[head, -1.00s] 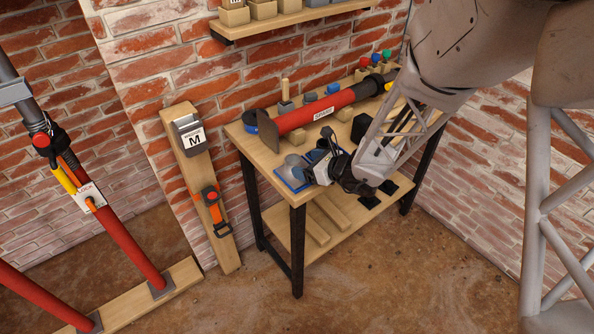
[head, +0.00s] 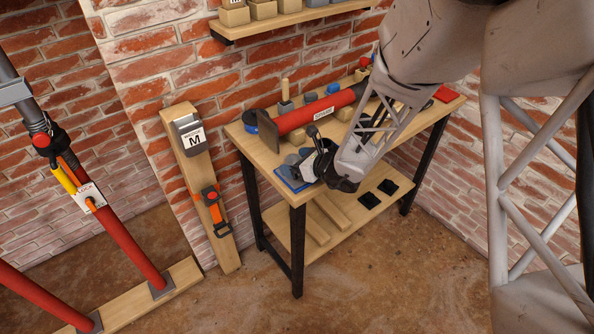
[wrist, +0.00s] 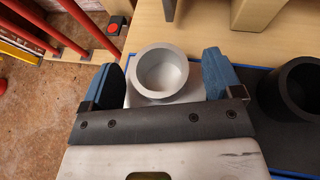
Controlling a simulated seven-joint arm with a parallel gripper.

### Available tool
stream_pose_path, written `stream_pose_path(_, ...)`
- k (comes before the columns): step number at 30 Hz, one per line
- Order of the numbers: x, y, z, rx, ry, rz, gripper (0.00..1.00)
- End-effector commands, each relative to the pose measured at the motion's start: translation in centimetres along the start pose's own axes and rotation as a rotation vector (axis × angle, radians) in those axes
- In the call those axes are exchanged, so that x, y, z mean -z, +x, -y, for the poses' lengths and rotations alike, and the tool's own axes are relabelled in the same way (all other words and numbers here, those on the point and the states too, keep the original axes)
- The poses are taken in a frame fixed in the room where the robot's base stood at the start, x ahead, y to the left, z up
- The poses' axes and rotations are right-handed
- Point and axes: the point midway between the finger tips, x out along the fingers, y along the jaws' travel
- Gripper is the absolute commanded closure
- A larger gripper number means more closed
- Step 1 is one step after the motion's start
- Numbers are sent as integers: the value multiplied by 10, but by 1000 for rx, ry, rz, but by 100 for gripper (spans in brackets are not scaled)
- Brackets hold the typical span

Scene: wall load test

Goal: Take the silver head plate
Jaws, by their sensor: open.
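The silver head plate (wrist: 163,70) shows in the wrist view as a round, open silver cup on a pale flat base. My gripper (wrist: 162,80) is open, with one blue-padded finger on the left of the cup and one on the right. Narrow gaps seem to show beside the cup; I cannot tell if either pad touches the base. In the head view, my gripper (head: 306,165) is low over the blue mat (head: 288,184) at the bench's front left corner and largely hides the plate.
A black cup-shaped part (wrist: 292,88) stands on the mat close to the right finger. A red spare prop (head: 310,115) lies along the wooden bench (head: 250,146) behind my gripper. A red prop labelled for the wall (head: 125,235) stands at left. The floor in front is clear.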

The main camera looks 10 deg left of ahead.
Motion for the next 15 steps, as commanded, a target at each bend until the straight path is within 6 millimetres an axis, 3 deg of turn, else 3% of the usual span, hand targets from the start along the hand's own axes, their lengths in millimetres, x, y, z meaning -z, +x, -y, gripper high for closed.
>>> stream_pose_path(15, 0, 7, 0, 0, 1, 0, 15)
